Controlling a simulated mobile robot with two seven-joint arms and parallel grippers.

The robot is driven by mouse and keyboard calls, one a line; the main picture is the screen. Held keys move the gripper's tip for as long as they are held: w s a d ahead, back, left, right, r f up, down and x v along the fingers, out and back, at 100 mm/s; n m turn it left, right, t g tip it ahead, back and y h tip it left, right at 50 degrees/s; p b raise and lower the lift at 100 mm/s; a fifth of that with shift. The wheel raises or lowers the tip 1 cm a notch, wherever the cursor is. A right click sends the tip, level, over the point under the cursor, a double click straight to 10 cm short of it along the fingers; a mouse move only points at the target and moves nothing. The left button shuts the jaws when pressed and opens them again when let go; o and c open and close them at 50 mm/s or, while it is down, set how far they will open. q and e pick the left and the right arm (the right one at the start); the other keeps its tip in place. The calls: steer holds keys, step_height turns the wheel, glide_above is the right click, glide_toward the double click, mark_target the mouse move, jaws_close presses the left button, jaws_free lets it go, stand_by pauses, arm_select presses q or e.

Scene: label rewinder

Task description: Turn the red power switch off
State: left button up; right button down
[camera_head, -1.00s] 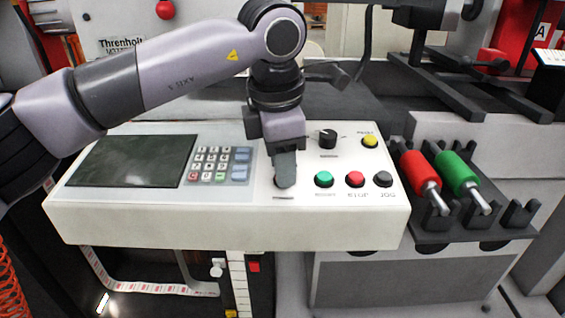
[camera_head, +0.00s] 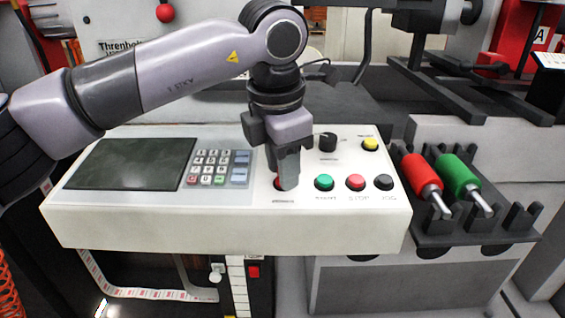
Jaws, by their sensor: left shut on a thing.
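The red power switch (camera_head: 277,184) is on the white control panel (camera_head: 150,223), between the keypad and the green button. Only a sliver of red shows at the left of my fingertips; the rest is hidden behind them. My left gripper (camera_head: 288,184) points down at the panel and is shut on the switch. Which way the switch is turned cannot be seen. My right gripper is not in view.
Right of the switch are a green button (camera_head: 324,183), a red stop button (camera_head: 355,182), a black button (camera_head: 384,182), a black knob (camera_head: 327,142) and a yellow button (camera_head: 370,144). A keypad (camera_head: 216,167) and dark screen (camera_head: 130,164) lie left.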

arm_select(q)
steer(key=o, duration=1)
steer(key=shift+o, duration=0.2)
step_height(320, 180, up, 7)
steer(key=s, duration=0.1)
steer(key=shift+s+a+p, duration=0.15)
steer(key=shift+a+p, duration=0.05)
steer(key=shift+p, duration=0.2)
